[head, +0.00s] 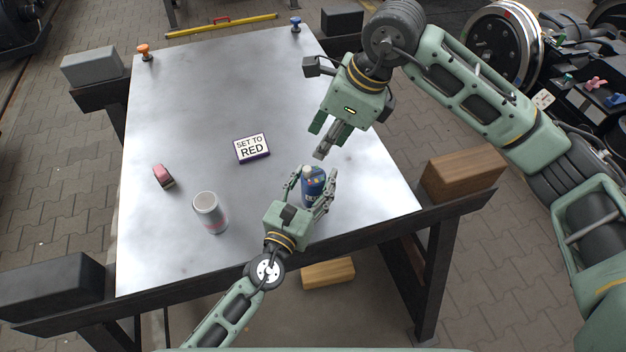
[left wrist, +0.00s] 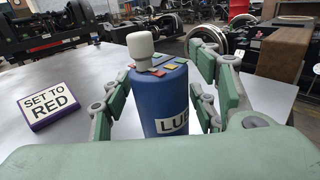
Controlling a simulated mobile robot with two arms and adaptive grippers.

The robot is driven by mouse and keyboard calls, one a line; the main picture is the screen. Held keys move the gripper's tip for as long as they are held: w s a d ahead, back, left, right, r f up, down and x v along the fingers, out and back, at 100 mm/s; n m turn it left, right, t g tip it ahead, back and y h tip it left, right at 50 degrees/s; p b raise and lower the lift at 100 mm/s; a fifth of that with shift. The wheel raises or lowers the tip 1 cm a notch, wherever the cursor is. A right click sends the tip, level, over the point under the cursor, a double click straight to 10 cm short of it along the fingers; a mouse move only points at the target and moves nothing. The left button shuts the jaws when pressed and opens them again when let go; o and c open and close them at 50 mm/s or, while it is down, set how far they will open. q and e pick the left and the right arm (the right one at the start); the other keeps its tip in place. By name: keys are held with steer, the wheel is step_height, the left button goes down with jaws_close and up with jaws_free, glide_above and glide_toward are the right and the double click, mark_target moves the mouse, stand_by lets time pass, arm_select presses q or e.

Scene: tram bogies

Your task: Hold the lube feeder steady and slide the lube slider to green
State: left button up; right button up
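The blue lube feeder (head: 313,184) stands upright near the table's front right. It also shows in the left wrist view (left wrist: 162,105), with part of a "LUB" label. A pale rounded knob (left wrist: 141,47) rises from its top, beside small green, yellow and red patches (left wrist: 166,67); I cannot tell which colour the slider is set to. My left gripper (head: 311,192) has its fingers on both sides of the feeder, apparently touching it. My right gripper (head: 322,154) hangs just above and behind the feeder, apart from it, its fingers pointing down; their gap is unclear.
A sign (head: 252,148) reads "SET TO RED". Orange (head: 144,52) and blue (head: 296,24) knobs sit at the far corners.

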arm_select(q)
steer(key=c, duration=0.9)
arm_select(e)
steer(key=c, duration=0.4)
steer(key=shift+w+a+m, duration=0.1)
steer(key=shift+a+m, duration=0.25)
steer(key=shift+m, duration=0.85)
steer(key=c, duration=0.3)
steer(key=m, duration=0.1)
steer(key=a+m, duration=0.1)
steer(key=m, duration=0.1)
steer(key=shift+w+r, duration=0.1)
steer(key=shift+r, duration=0.05)
jaws_close()
steer(key=a+m+g, duration=0.1)
steer(key=a+m, duration=0.2)
steer(key=m, duration=0.9)
steer(key=a+r+m+g, duration=0.1)
steer(key=a+m, duration=0.3)
steer(key=m, duration=0.9)
steer(key=shift+w+m, duration=0.3)
steer(key=shift+a+r, duration=0.1)
